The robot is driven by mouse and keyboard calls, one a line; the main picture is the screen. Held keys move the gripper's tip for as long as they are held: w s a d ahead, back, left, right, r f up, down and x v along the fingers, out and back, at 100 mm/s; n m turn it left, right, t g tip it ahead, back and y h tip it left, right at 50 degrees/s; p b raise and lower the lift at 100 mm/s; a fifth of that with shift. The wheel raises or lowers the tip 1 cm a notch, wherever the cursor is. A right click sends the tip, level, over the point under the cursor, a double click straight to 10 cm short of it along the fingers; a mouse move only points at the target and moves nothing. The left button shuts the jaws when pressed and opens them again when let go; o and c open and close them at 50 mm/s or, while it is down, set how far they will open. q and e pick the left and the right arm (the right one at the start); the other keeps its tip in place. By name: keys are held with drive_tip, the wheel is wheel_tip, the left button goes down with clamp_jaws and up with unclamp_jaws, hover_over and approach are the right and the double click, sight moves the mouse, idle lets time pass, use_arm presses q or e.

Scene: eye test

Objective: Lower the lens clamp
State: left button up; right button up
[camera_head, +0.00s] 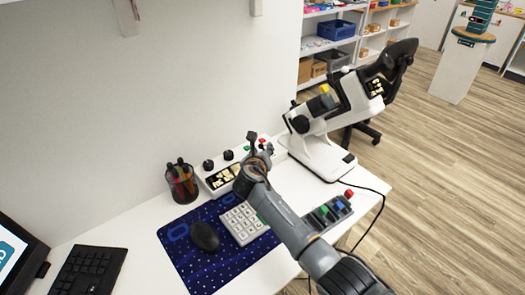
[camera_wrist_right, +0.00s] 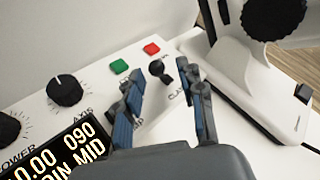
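A white lensmeter-like machine (camera_head: 318,150) with a tilted body stands at the desk's back right; I cannot make out its lens clamp. A small black lever (camera_wrist_right: 158,70) stands on the box by a partly hidden label starting "CLA". My right gripper (camera_head: 261,146) is over the box's right end. In the wrist view the gripper (camera_wrist_right: 163,80) is open, its blue-padded fingers either side of the lever's near side, apparently not gripping it. My left gripper is not in view.
Green (camera_wrist_right: 120,66) and red (camera_wrist_right: 151,49) buttons sit beside the lever, with a black knob (camera_wrist_right: 65,90) to the left. A pen cup (camera_head: 181,185), keypad (camera_head: 243,222), mouse (camera_head: 204,237) and switch block (camera_head: 328,213) stand around my right arm.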

drive_tip(key=shift+b+x, duration=0.35)
drive_tip(key=shift+x, duration=0.95)
clamp_jaws()
